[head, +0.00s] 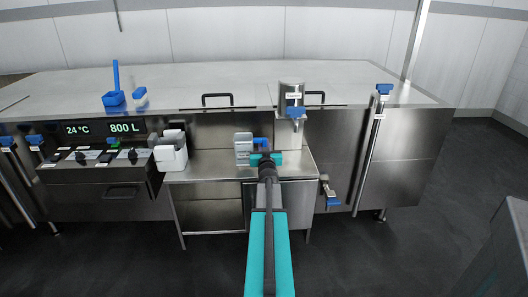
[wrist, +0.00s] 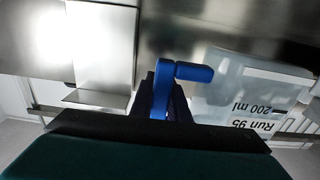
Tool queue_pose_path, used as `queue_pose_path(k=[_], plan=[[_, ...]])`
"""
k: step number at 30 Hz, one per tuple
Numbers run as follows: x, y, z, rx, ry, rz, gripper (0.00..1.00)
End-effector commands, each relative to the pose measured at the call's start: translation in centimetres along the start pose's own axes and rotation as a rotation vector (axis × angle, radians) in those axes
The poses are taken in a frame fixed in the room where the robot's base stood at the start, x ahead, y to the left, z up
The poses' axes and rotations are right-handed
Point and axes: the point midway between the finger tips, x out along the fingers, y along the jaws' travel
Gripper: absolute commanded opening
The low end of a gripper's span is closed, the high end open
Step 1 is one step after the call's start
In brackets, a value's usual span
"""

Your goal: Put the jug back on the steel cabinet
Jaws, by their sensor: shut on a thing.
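The jug (head: 243,147) is clear plastic with a blue handle (head: 262,143). It looks upright in the head view, at the top of the steel cabinet (head: 205,173). I cannot tell whether its base touches the top. My gripper (head: 265,157) is shut on the blue handle, to the right of the jug body. In the wrist view the handle (wrist: 163,90) sits between the dark fingers, and the jug (wrist: 245,97) shows at the right with upside-down print reading "Run 95" and "200 ml".
White containers (head: 171,153) stand on the cabinet's left end. A steel outlet with a blue lever (head: 294,108) overhangs the right side. Behind is the large steel vat (head: 180,85), with a blue-handled valve (head: 331,195) low on the right. The cabinet top between containers and jug is clear.

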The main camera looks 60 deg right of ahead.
Motion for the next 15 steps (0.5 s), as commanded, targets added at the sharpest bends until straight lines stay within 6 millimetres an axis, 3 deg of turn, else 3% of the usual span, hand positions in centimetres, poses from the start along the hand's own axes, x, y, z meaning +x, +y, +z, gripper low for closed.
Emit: queue_pose_path(k=[9, 15], plan=[[0.3, 0.1, 3.3, 0.002, 0.0, 0.0, 0.0], [0.3, 0.1, 3.5, 0.0, 0.001, 0.0, 0.0]])
